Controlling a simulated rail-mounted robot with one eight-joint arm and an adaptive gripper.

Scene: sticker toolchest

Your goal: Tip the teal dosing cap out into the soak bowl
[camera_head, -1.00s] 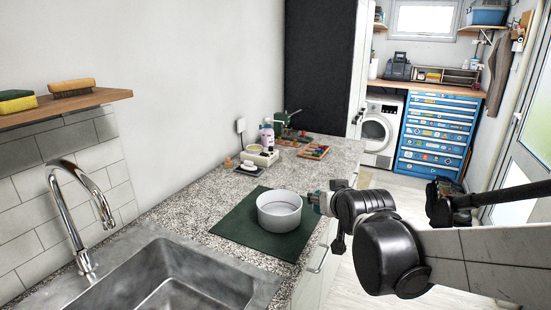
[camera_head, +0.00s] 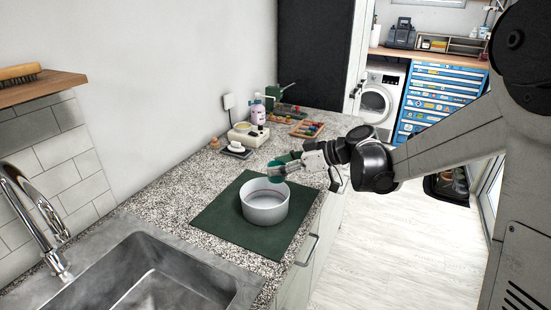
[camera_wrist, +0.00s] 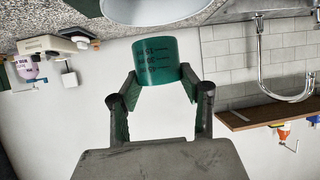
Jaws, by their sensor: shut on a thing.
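The teal dosing cap (camera_wrist: 164,62), a short cup with dark printed markings, is held between the two fingers of my gripper (camera_wrist: 160,82) in the wrist view. In the head view, the cap (camera_head: 265,174) is above the far right rim of the soak bowl (camera_head: 264,210), and my gripper (camera_head: 284,168) reaches in from the right. The cap looks tilted; its contents are hidden. The bowl is white and round, with a thin reddish line inside, and stands on a dark green mat (camera_head: 217,215). The bowl's underside edge also shows at the top of the wrist view (camera_wrist: 155,10).
A steel sink (camera_head: 150,275) and tap (camera_head: 40,215) are at the front left. Behind the bowl are a small dark tray with a white item (camera_head: 236,147), a cream box (camera_head: 248,134), a purple-labelled bottle (camera_head: 257,113) and a tray of coloured pieces (camera_head: 307,129). The counter left of the mat is clear.

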